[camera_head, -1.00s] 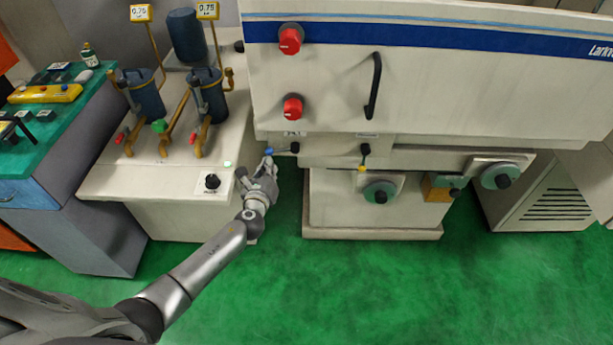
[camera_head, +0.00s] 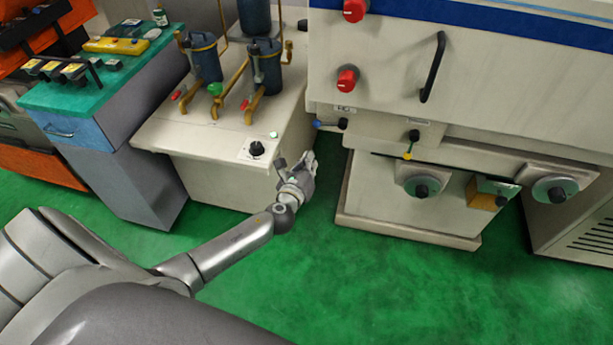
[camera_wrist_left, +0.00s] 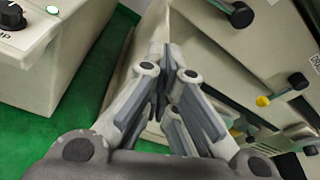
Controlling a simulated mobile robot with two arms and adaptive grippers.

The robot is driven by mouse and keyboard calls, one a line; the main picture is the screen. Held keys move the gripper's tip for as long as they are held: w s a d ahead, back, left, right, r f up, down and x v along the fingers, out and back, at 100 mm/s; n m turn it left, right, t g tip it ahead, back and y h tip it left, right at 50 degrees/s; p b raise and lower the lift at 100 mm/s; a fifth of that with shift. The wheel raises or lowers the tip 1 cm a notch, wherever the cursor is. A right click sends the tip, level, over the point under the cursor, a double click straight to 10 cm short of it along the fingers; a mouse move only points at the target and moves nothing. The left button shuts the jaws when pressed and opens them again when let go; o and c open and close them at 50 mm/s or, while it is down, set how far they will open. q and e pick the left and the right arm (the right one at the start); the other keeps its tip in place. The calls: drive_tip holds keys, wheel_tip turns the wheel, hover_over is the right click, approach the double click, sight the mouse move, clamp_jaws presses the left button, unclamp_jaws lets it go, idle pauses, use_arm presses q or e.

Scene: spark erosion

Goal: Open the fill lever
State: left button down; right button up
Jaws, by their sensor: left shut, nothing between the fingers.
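Two small levers sit on the front of the large white machine. One has a black hub and a blue tip (camera_head: 318,124) pointing left. The other has a black hub and a yellow tip (camera_head: 407,156) pointing down; it also shows in the left wrist view (camera_wrist_left: 262,101). Their labels are too small to read, so I cannot tell which is the fill lever. My left gripper (camera_head: 310,160) is below and slightly left of the blue-tipped lever, apart from it. In the left wrist view its fingers (camera_wrist_left: 165,50) are together and empty. My right gripper is not in view.
A white cabinet (camera_head: 215,185) with filters, pipes and a black knob (camera_head: 257,148) stands left of the gripper. A gap separates it from the machine (camera_head: 480,75). Red knobs and a black handle (camera_head: 432,68) are above. Green floor (camera_head: 370,290) in front is clear.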

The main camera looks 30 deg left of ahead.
use_arm(q)
drive_tip(key=v, duration=0.5)
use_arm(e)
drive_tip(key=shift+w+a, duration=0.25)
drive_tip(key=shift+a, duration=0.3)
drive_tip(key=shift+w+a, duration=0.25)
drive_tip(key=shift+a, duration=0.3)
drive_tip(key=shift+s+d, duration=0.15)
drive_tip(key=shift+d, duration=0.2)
